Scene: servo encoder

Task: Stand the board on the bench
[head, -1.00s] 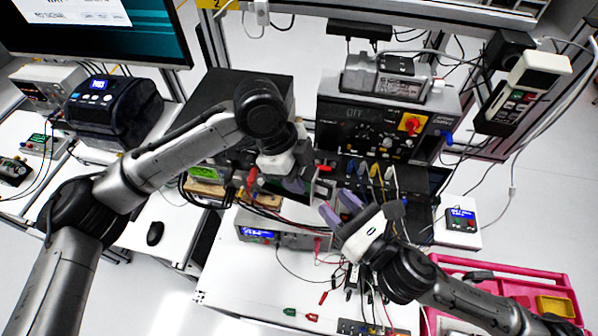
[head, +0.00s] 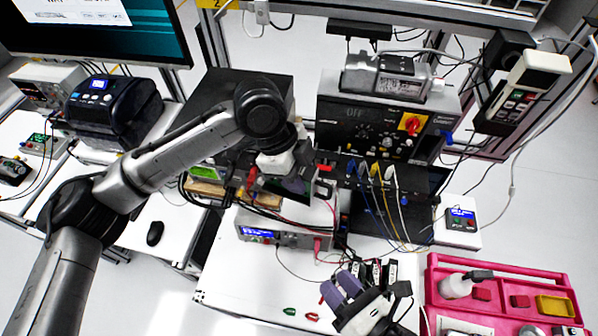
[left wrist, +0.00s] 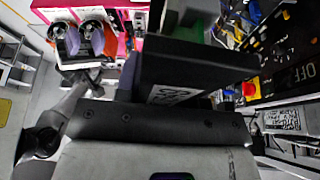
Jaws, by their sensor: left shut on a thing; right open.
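A grey instrument with a blue display (head: 285,237) sits behind the free front bench area. Loose cables (head: 400,225) run at the right. A pink tray (head: 500,285) lies at far right.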

